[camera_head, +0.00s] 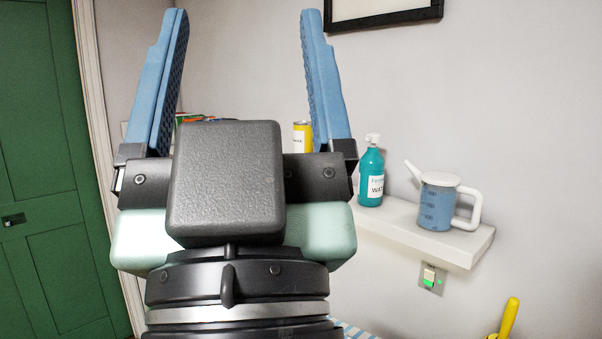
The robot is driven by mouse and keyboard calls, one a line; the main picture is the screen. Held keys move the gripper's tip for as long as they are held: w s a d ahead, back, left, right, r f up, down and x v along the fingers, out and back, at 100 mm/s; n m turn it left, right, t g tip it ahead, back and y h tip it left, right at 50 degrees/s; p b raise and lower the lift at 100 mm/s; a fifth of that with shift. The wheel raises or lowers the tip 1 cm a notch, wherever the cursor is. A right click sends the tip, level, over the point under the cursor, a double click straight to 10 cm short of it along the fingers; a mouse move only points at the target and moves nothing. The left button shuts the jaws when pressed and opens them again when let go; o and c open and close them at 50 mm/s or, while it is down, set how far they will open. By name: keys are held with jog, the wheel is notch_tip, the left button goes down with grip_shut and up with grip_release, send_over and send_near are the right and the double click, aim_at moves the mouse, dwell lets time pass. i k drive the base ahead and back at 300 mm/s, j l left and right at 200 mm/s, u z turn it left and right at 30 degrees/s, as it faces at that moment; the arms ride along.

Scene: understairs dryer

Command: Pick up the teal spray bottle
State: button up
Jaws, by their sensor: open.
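The teal spray bottle (370,180) stands upright on a white wall shelf (455,248). It has a white spray head and a white label. My gripper (243,15) is large in the foreground, with its two blue fingers spread wide and pointing up. It is open, and no object shows between the fingers. The bottle is to the right of the gripper and apart from it in the picture. The gripper body hides the left part of the shelf.
A blue and white watering can (437,205) stands right of the bottle on the shelf. A yellow can (303,135) shows partly behind my gripper. A wall switch (432,279) is below the shelf. A yellow handle (509,317) is at lower right. A green door (45,180) is at left.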

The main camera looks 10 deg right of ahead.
aim_at(371, 164)
jog(key=z, duration=0.95)
jog(key=i+j+z, duration=0.15)
jog(key=z, duration=0.25)
jog(key=i+j+z, duration=0.1)
jog(key=j+z, duration=0.75)
jog(key=i+j+z, duration=0.1)
jog(key=j+z, duration=0.15)
jog(key=z, duration=0.15)
jog(key=j+z, duration=0.1)
jog(key=j, duration=0.45)
jog(key=k+j, duration=0.1)
jog(key=j, duration=0.45)
jog(key=j+z, duration=0.15)
jog(key=j, duration=0.4)
jog(key=k, duration=0.05)
